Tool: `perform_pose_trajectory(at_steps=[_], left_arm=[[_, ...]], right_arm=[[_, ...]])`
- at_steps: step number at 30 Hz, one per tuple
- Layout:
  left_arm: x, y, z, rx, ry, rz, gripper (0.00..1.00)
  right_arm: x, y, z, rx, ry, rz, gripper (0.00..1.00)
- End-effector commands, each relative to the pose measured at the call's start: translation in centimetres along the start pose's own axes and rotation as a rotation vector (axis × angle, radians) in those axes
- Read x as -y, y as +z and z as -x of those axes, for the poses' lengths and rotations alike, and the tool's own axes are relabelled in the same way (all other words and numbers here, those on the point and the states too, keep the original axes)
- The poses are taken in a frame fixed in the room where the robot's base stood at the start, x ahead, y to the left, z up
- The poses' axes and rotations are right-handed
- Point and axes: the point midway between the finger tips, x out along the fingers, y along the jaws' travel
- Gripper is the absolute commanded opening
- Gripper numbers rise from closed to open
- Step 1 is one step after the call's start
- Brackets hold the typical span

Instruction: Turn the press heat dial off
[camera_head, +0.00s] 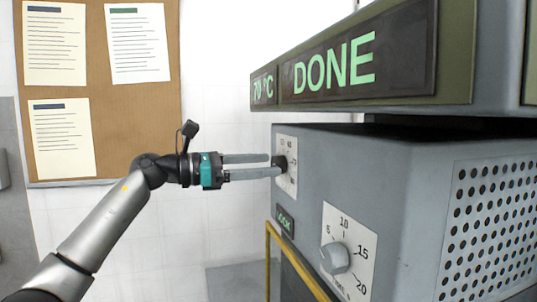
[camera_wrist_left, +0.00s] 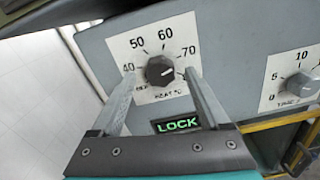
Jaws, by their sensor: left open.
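The press heat dial (camera_wrist_left: 160,71) is a dark round knob on a white scale plate with temperature marks, on the press's grey front. Its white pointer line seems turned toward the 70 side. In the head view the dial (camera_head: 281,162) is partly hidden by my gripper. My left gripper (camera_head: 274,166) is open, its two fingers reaching to the dial plate. In the left wrist view the fingertips (camera_wrist_left: 160,76) stand on either side of the knob, with a gap visible on each side. My right gripper is in neither view.
The press display (camera_head: 333,68) reads 70 °C and DONE and overhangs the panel. A time dial (camera_head: 335,258) sits lower right of the heat dial. A green LOCK sign (camera_wrist_left: 178,124) is below the heat dial. A yellow rail (camera_head: 290,262) runs below. A corkboard (camera_head: 140,130) hangs behind.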

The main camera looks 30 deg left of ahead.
Motion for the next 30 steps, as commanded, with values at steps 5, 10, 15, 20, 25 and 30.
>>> perform_pose_trajectory(at_steps=[5,10,15,20,25,30], left_arm=[[0.0,0.1,-1.5,0.001,0.0,0.001,0.79],[0.0,0.0,-1.8,0.001,0.001,0.0,0.79],[0.0,-0.1,-1.8,0.0,0.001,0.001,0.77],[0.0,-0.1,-1.7,0.0,0.001,0.001,0.58],[0.0,-0.1,-1.7,0.0,0.001,0.001,0.39],[0.0,-0.1,-1.7,0.0,0.0,0.001,0.2]], right_arm=[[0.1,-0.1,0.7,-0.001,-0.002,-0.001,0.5],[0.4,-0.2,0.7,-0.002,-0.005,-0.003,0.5],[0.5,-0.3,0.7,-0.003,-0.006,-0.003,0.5],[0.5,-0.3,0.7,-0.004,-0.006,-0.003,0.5],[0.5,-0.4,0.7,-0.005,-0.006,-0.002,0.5],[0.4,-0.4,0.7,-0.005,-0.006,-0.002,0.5]])
